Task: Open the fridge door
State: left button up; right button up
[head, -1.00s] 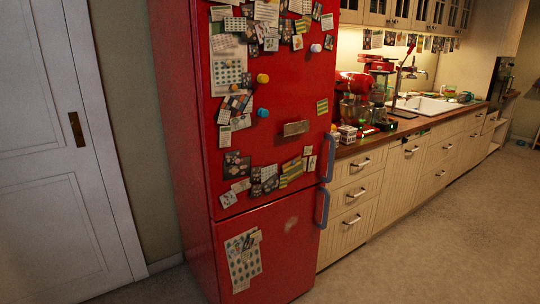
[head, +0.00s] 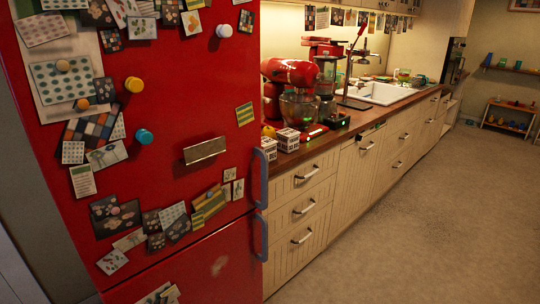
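A red fridge (head: 210,110) fills the left of the head view, its front covered with magnets, cards and photos. Its upper door (head: 165,165) is shut. The upper door's blue-grey handle (head: 259,174) runs vertically along the right edge, near the door's bottom. A second blue-grey handle (head: 261,238) sits just below it on the lower door (head: 215,262), which is also shut. The fridge's top and bottom are out of the picture. Neither of my grippers shows in the head view.
A counter (head: 345,137) with drawers (head: 304,208) runs back to the right of the fridge, holding a red stand mixer (head: 290,78) and a white sink (head: 380,93). The floor (head: 420,230) at the right is clear. A low shelf (head: 508,120) stands far back.

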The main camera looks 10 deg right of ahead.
aim_at(125, 205)
jog(key=i+l, duration=0.15)
jog(key=l, duration=0.2)
jog(key=i+l+u, duration=0.1)
jog(key=l, duration=0.25)
jog(key=i+l+u, duration=0.1)
jog(key=l, duration=0.25)
jog(key=i+l, duration=0.15)
jog(key=l, duration=0.2)
